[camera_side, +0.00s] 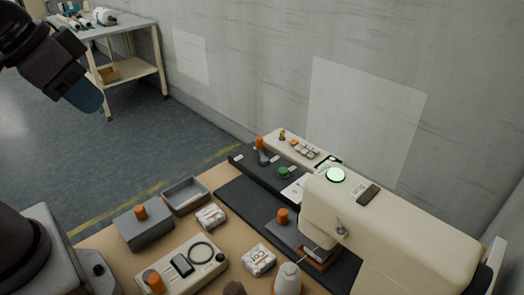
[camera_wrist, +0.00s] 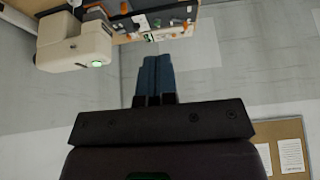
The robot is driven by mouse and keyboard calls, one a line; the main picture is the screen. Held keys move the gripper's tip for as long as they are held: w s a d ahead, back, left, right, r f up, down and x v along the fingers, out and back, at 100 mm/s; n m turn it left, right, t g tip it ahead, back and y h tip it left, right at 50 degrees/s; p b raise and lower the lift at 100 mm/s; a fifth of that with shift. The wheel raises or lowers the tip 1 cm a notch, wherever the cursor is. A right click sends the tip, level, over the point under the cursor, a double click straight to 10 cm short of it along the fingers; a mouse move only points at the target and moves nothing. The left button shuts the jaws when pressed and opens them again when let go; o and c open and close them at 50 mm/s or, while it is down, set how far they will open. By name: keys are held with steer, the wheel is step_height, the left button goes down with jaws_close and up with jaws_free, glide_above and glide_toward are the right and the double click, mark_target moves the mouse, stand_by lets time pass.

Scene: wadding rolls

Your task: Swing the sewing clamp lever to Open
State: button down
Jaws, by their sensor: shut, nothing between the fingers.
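A cream sewing machine (camera_side: 395,215) with a lit green lamp stands at the right of the bench; it also shows in the wrist view (camera_wrist: 75,48). A grey lever with an orange knob (camera_side: 260,144) rises from a dark panel with white labels behind it. Another orange knob (camera_side: 282,215) sits on a grey block beside the machine head. I cannot tell which of them is the clamp lever, and the labels are too small to read. My gripper (camera_side: 88,100) is high at the upper left, far from both, its blue fingers (camera_wrist: 155,78) together and empty.
A grey lidded box (camera_side: 143,230) with an orange knob, an open grey tray (camera_side: 185,195), white packets (camera_side: 259,260) and a cream control box (camera_side: 182,268) crowd the bench. A white cone (camera_side: 287,280) stands by the machine. The wall is close behind; air around my gripper is free.

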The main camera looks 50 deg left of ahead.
steer(key=c, duration=1.5)
jaws_free()
steer(key=shift+c, duration=0.2)
steer(key=o, duration=0.4)
steer(key=shift+w+f, duration=0.15)
steer(key=shift+f, duration=0.25)
steer(key=shift+c, duration=0.2)
steer(key=shift+o, duration=1)
steer(key=shift+w+f+g, duration=1)
steer(key=shift+w+f, duration=0.05)
steer(key=shift+w, duration=0.05)
steer(key=n+y, duration=0.1)
steer(key=n, duration=0.2)
glide_toward(259, 138)
steer(key=shift+t, duration=0.4)
steer(key=x, duration=1)
steer(key=shift+s+f, duration=0.3)
steer(key=shift+f, duration=0.05)
jaws_close()
